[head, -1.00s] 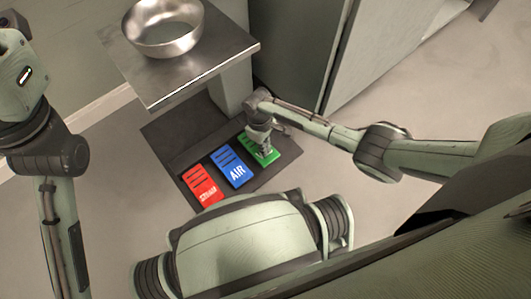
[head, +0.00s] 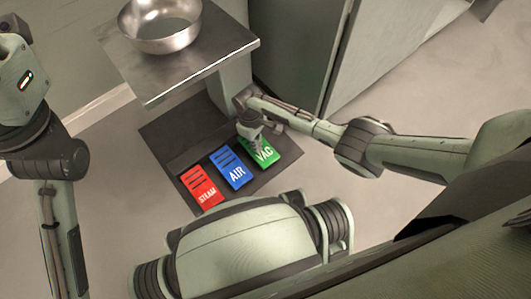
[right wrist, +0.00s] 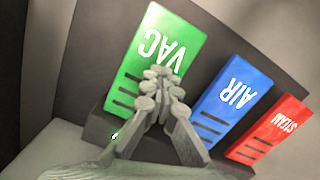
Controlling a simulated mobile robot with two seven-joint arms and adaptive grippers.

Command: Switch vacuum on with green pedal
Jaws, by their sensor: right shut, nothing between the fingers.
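The green pedal marked VAC (head: 268,154) is at the right end of a row of three on a dark floor plate. My right gripper (head: 257,146) is shut and empty, over the back part of the green pedal. In the right wrist view its closed fingertips (right wrist: 160,78) lie in front of the green pedal (right wrist: 165,35), just below the VAC lettering. I cannot tell whether they touch it. A small bright green-white spot shows near the pedal's slotted end in that view. My left arm is at the left edge, its gripper out of view.
The blue AIR pedal (head: 234,170) sits close beside the green one, then the red STEAM pedal (head: 201,186). A metal table (head: 190,68) with a steel bowl (head: 163,28) overhangs behind the plate. A grey cabinet (head: 297,50) stands behind to the right.

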